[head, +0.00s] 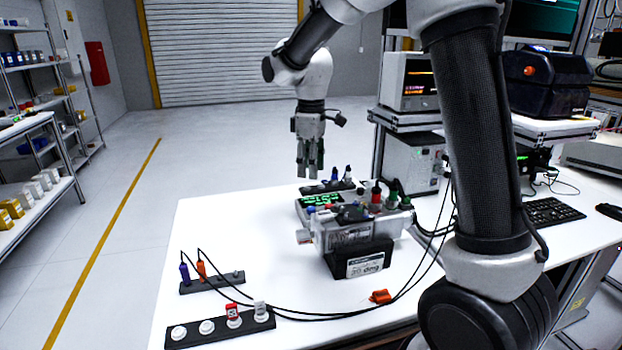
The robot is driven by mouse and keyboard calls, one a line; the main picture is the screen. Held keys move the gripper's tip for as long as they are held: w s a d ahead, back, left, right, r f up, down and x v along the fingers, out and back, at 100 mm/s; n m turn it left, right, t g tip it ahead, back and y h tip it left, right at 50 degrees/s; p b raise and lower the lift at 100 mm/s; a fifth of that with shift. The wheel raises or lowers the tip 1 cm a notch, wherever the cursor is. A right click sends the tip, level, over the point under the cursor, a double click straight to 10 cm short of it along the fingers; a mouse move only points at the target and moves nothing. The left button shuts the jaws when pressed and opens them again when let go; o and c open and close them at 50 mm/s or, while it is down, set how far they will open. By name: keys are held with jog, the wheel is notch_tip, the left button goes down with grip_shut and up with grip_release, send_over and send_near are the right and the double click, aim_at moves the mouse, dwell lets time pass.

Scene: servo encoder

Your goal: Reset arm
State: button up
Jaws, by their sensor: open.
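My gripper (310,166) points straight down at the end of my arm. It is open and empty, with its fingers a small way apart. It hangs over the far left part of the white table (225,230), behind and a little left of the servo encoder device. That device (350,228) is a clear-sided box with a green digital display (321,199) and several coloured knobs on top. It sits on a black block (362,262) with a white label. The gripper does not touch the device in this view.
Black strips with connectors (212,282) and round white sockets (207,327) lie at the front left. Black cables loop across the table's front. An orange piece (380,296) lies near the front edge. Instruments (408,82) and a keyboard (553,212) stand at right. The table's left side is clear.

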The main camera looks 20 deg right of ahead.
jog(key=shift+r, duration=0.15)
jog(key=s+d+r+m+t, duration=0.1)
jog(key=s+d+r+m, duration=0.1)
jog(key=s+d, duration=0.3)
jog(key=s+d+r+m+t, duration=0.1)
jog(key=s+d+m, duration=0.3)
jog(key=s, duration=1)
jog(key=s+d+r+m+t, duration=0.2)
jog(key=s+d+m, duration=0.3)
jog(key=s, duration=0.5)
jog(key=shift+d+r, duration=0.35)
jog(key=shift+r, duration=0.55)
jog(key=shift+s, duration=0.1)
